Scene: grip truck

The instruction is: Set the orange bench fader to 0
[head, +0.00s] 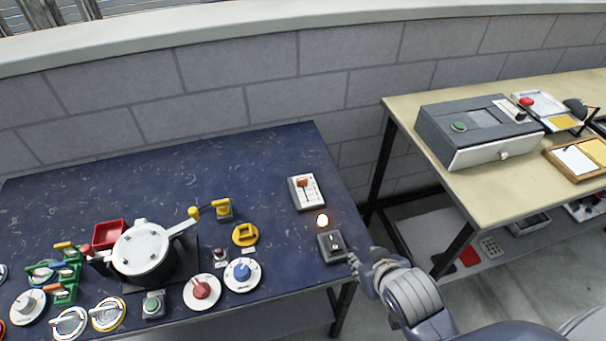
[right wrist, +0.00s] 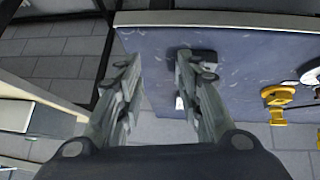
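The orange bench fader (head: 305,191) is a white box with an orange knob, near the right side of the blue bench in the head view. The knob sits toward the far end of its slot; any scale marks are too small to read. My right gripper (head: 356,264) is by the bench's right edge, beside a dark switch box and nearer to me than the fader. In the right wrist view its two fingers (right wrist: 160,88) are spread with nothing between them but bench edge and floor. My left gripper is not in view.
A yellow dial (head: 245,234), blue knob (head: 242,274) and pot (head: 142,252) are to the left. The bench's back is clear. A beige table (head: 410,112) stands right.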

